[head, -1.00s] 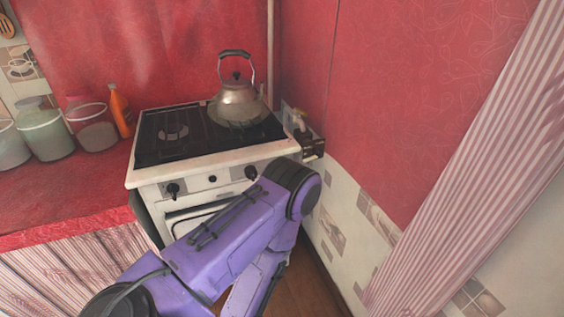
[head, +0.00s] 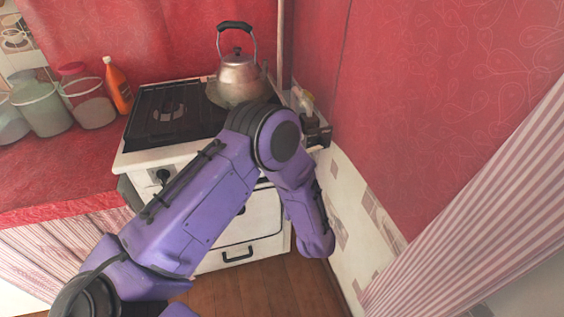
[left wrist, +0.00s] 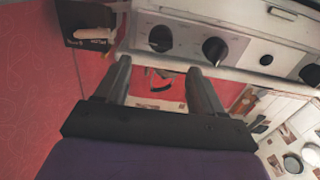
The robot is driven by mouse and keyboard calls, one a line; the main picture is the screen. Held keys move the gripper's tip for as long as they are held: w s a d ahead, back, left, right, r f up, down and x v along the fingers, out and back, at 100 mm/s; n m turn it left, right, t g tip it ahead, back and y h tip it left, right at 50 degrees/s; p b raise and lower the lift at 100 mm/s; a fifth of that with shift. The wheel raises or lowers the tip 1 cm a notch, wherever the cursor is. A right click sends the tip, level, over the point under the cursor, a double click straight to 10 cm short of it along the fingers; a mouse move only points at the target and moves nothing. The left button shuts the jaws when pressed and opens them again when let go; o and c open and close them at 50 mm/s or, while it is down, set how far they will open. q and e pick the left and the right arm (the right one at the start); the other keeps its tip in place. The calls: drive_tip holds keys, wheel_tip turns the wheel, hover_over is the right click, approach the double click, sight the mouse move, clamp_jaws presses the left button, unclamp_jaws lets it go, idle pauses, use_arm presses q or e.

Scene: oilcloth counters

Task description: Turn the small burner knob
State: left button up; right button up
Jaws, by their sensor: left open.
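The small burner knob (left wrist: 266,60) is a small dark round knob on the stove's white front panel, between larger black knobs in the left wrist view. My left gripper (left wrist: 159,67) is open and empty. Its fingers point toward the panel, to the left of the small knob in that view, with two larger knobs (left wrist: 160,38) (left wrist: 215,50) just beyond the fingertips. No contact shows. In the head view my left arm hides the gripper and most of the panel; one large knob (head: 163,176) shows. My right gripper is in no view.
A kettle (head: 240,80) stands on the stove's black cooktop (head: 170,115). A dark fitting (head: 315,130) sits by the wall right of the stove. Jars (head: 90,103) and an orange bottle (head: 118,88) stand on the red counter (head: 60,165). The floor before the stove is clear.

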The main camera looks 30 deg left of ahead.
use_arm(q)
drive_tip(key=p+x, duration=0.1)
drive_tip(key=x, duration=0.8)
drive_tip(key=shift+w+a+f, duration=0.15)
drive_tip(key=shift+a, duration=0.15)
drive_tip(key=c, duration=1)
